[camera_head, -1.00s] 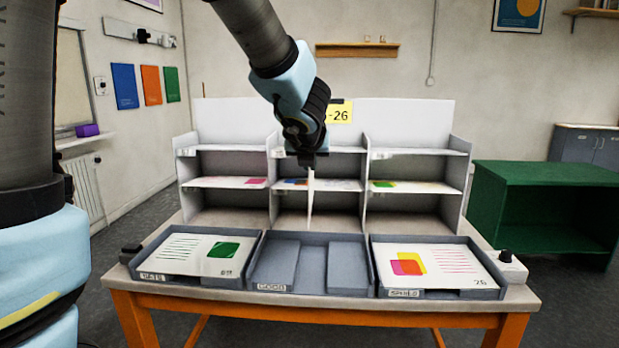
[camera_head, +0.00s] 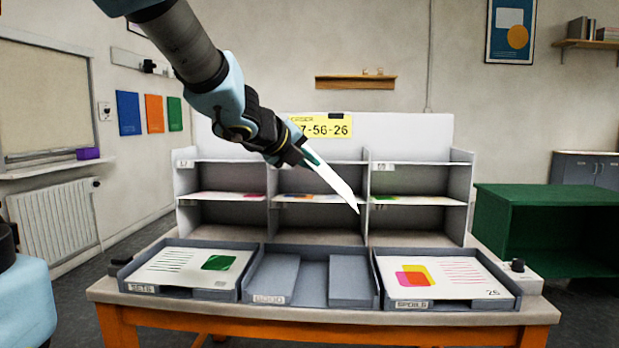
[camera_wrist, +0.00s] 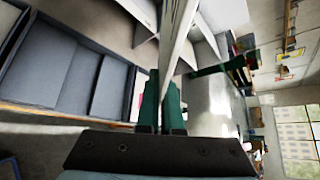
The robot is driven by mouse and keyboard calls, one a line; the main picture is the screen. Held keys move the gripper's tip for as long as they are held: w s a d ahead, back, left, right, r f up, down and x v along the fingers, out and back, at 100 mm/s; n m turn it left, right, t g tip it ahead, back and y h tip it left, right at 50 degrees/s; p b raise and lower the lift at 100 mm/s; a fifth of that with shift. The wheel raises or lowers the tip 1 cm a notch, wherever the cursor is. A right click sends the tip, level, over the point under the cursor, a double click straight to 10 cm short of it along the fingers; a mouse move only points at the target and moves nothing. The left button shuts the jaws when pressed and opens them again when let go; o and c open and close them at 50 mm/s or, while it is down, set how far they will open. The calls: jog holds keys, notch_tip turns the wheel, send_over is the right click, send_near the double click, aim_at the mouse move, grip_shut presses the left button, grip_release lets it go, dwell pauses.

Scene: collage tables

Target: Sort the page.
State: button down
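My gripper (camera_head: 301,153) is shut on a white page (camera_head: 333,183). It holds the page in the air in front of the rack, seen nearly edge-on and slanting down to the right. In the wrist view, the page (camera_wrist: 173,45) stands between the green fingers (camera_wrist: 163,107); its print cannot be read. The left tray (camera_head: 200,292), labelled SETS, holds a page with a green square (camera_head: 219,262). The middle tray (camera_head: 313,272), labelled GOOD, has no page. The right tray (camera_head: 455,304), apparently labelled SPOILS, holds a page with orange and pink squares (camera_head: 412,275).
A grey rack (camera_head: 269,222) stands behind the trays, with printed sheets on its middle shelves. A yellow sign (camera_head: 325,127) on its back panel reads 7-56-26, partly covered by my arm. A green cabinet (camera_head: 545,215) stands at the right.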

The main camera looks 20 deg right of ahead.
jog(key=shift+f+n+h+b, duration=0.4)
jog(key=shift+h+b, duration=0.1)
jog(key=shift+b, duration=0.7)
jog(key=n+h+b, duration=0.2)
jog(key=h+b, duration=0.1)
jog(key=b, duration=0.2)
jog(key=shift+n+b, duration=0.4)
jog(key=n+h+b, duration=0.1)
jog(key=b, duration=0.2)
jog(key=shift+r+n+t+h, duration=0.15)
jog(key=shift+n+t+h, duration=0.15)
jog(key=shift+n, duration=0.1)
jog(key=shift+r, duration=0.35)
